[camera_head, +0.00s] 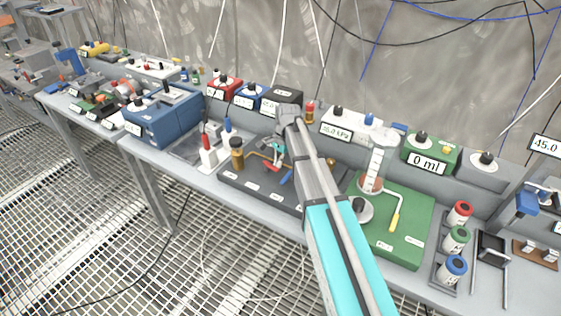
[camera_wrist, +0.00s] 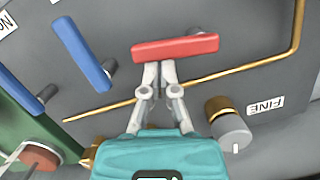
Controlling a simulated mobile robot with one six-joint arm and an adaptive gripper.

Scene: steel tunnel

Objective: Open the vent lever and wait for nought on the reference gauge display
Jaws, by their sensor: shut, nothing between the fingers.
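A red lever (camera_wrist: 175,47) lies crosswise on a dark grey board (camera_wrist: 130,20) in the wrist view. No label for it is readable there. In the head view the red lever (camera_head: 271,164) shows beside my arm. My gripper (camera_wrist: 158,70) is shut and empty, its fingertips at the near side of the red lever; I cannot tell whether they touch. Two blue levers (camera_wrist: 82,52) are to the left. In the head view my gripper (camera_head: 278,153) is over the board (camera_head: 240,188). A white display (camera_head: 336,131) behind it reads in kPa; its digits are small and not certain.
A brass pipe (camera_wrist: 250,63) runs across the board, near a knob (camera_wrist: 228,125) labelled FINE. A green board (camera_head: 410,225) with a cylinder (camera_head: 374,168) is to the right. My arm hides part of the bench.

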